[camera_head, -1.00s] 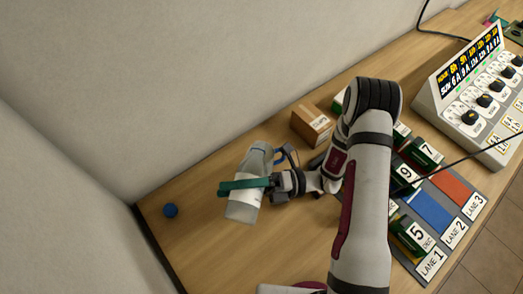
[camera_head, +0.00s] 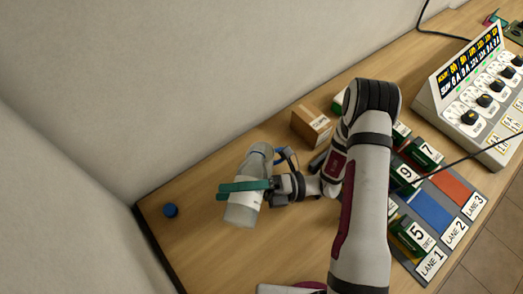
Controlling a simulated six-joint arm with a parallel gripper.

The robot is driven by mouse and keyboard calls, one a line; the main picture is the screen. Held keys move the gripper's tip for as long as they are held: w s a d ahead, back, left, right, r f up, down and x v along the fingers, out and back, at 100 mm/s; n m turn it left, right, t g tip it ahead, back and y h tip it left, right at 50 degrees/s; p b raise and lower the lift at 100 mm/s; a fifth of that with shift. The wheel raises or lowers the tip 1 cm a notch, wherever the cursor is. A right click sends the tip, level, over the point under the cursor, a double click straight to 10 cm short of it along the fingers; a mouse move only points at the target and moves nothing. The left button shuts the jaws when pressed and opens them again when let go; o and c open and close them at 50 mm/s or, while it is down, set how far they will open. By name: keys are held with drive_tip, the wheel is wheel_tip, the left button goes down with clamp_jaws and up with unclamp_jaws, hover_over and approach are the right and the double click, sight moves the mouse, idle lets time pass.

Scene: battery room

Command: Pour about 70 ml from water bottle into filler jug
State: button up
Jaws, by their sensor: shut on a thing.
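My gripper (camera_head: 246,187), with teal fingers, is shut on the water bottle (camera_head: 241,215), a pale translucent bottle with a white label. It holds the bottle tilted above the left part of the table, the clear base toward the lower left. A grey translucent shape with a blue handle (camera_head: 285,154), apparently the filler jug, shows just beyond the bottle's upper end. The bottle and gripper hide much of it. I cannot tell the bottle's mouth from the jug's rim, nor see any water level or stream.
A blue cap (camera_head: 170,210) lies on the wooden table at left. A cardboard box (camera_head: 311,126) stands behind the gripper. Numbered green blocks (camera_head: 409,236) sit on coloured lanes at right, near a charger panel (camera_head: 470,95). A wall borders the table's back.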

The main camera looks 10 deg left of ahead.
drive_tip(key=shift+r+m, duration=0.1)
drive_tip(key=shift+m, duration=0.3)
idle(0.4)
drive_tip(key=shift+s, duration=0.25)
drive_tip(key=shift+r, duration=0.15)
idle(0.6)
drive_tip(key=f+n+h, duration=0.1)
drive_tip(key=f+n, duration=0.1)
drive_tip(key=s+f+n+h, duration=0.1)
drive_tip(key=f+n, duration=0.1)
drive_tip(key=n, duration=0.1)
drive_tip(key=shift+a, duration=0.1)
drive_tip(key=shift+w+f+n+h, duration=0.3)
drive_tip(key=shift+n, duration=0.3)
idle(0.9)
